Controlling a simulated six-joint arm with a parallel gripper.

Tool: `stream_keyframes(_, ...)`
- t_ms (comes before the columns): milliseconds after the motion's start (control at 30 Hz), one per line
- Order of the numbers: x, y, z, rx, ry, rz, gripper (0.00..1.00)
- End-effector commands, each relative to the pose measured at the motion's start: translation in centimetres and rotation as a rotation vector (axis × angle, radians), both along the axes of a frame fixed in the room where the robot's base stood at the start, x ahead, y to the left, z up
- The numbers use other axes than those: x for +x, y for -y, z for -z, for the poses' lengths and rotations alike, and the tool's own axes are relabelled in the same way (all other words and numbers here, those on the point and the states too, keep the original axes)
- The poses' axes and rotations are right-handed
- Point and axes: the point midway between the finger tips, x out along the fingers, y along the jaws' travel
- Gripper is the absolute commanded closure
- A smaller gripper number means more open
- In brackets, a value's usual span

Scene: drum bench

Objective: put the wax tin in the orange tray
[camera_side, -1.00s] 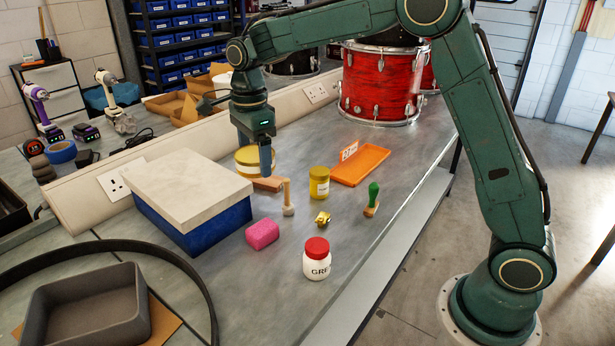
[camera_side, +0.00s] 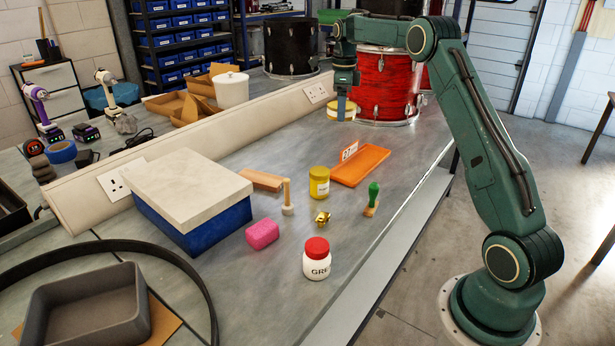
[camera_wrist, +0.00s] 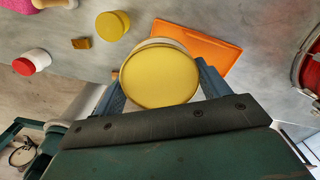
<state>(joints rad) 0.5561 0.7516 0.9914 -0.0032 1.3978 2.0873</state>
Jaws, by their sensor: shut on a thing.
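My gripper (camera_side: 341,112) is shut on the wax tin (camera_side: 332,112), a wide round tin with a yellow lid. It is held above the bench near the red drum, beyond the orange tray in the side view. In the wrist view the tin's lid (camera_wrist: 160,78) fills the space between my fingers (camera_wrist: 162,88). The orange tray (camera_side: 362,166) lies flat on the bench with a small label standing at its left edge. In the wrist view part of the tray (camera_wrist: 213,48) shows past the tin, which hides its near left part.
A yellow jar (camera_side: 319,183), a green-handled tool (camera_side: 373,198), a wooden stamp (camera_side: 287,198), a wood block (camera_side: 260,180), a brass piece (camera_side: 322,218), a pink block (camera_side: 262,234) and a red-lidded jar (camera_side: 317,260) stand left of or near the tray. The red drum (camera_side: 385,85) stands behind.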

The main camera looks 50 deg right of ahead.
Motion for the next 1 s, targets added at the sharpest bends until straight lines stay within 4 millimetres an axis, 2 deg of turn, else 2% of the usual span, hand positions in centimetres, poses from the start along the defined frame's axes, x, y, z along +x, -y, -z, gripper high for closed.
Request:
stream_keyframes(33, -0.5, 1.5, 0.0, -0.001, 0.002, 0.029, 0.6)
stream_keyframes(100, -1.1, 2.9, 0.0, -0.002, 0.002, 0.058, 0.6)
stream_keyframes(300, -2.1, 5.0, 0.1, -0.001, 0.002, 0.104, 0.6)
stream_keyframes(533, -2.3, 5.2, 0.2, -0.001, 0.002, 0.109, 0.6)
stream_keyframes(667, -2.3, 5.2, 0.9, -0.001, 0.0, 0.109, 0.6)
stream_keyframes(767, -2.3, 5.1, 2.1, 0.0, 0.0, 0.108, 0.6)
stream_keyframes(1000, -2.3, 5.1, 6.3, 0.001, -0.002, 0.108, 0.6)
